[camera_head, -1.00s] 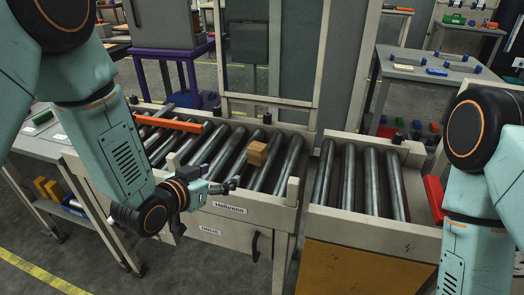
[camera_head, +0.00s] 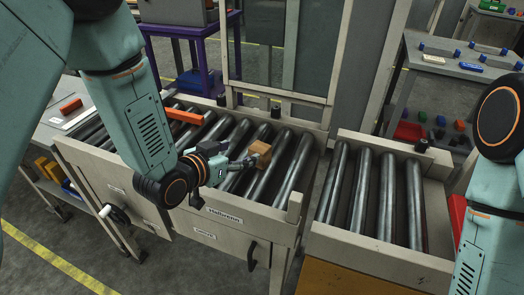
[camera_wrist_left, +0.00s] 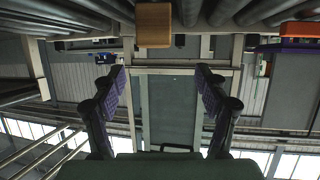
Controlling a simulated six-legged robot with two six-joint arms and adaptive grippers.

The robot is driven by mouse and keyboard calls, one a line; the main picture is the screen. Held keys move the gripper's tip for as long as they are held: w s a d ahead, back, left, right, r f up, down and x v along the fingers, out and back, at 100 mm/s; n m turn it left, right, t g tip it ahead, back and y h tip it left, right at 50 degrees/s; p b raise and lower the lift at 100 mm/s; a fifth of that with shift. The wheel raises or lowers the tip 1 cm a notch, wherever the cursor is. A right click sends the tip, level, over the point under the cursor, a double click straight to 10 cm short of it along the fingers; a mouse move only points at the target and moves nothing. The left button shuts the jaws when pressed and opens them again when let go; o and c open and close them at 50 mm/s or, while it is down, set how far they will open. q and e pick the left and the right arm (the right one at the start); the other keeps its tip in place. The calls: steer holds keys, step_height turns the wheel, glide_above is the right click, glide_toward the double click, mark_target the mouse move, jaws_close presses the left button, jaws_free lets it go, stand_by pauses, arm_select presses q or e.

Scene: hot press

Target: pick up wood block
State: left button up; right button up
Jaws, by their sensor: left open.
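The wood block (camera_head: 259,151) is a small light-brown block sitting on the steel rollers of the left conveyor section.
An orange bar (camera_head: 184,115) lies across the rollers farther left. The conveyor frame (camera_head: 246,218) runs along the front, with an upright post at its corner. The right roller section (camera_head: 372,190) is bare. A grey table (camera_head: 452,66) with several parts stands behind.

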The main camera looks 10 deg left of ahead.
mark_target(260, 147)
arm_select(q)
steer(key=shift+d, duration=0.2)
steer(key=shift+w+d+f, duration=0.15)
steer(key=shift+w+d, duration=0.5)
steer(key=shift+d, duration=0.35)
steer(key=w+f, duration=0.1)
steer(key=w+f+b, duration=0.1)
steer(key=w, duration=0.1)
steer(key=shift+w+f, duration=0.25)
steer(key=shift+f, duration=0.15)
steer(key=shift+w+d, duration=0.2)
steer(key=shift+w, duration=0.1)
steer(key=shift+d+r, duration=0.15)
steer(key=shift+d, duration=0.3)
steer(key=shift+w+a, duration=0.15)
steer(key=shift+a, duration=0.05)
steer(key=shift+w+a+f, duration=0.15)
steer(key=shift+f, duration=0.1)
steer(key=shift+c, duration=1.4)
steer(key=shift+s+d+r, duration=0.25)
steer(key=shift+d, duration=0.05)
steer(key=c, duration=0.5)
steer(key=shift+w+a+f, duration=0.15)
steer(key=shift+a, duration=0.1)
steer(key=c, duration=0.4)
steer(key=shift+d, duration=0.15)
steer(key=shift+c, duration=0.4)
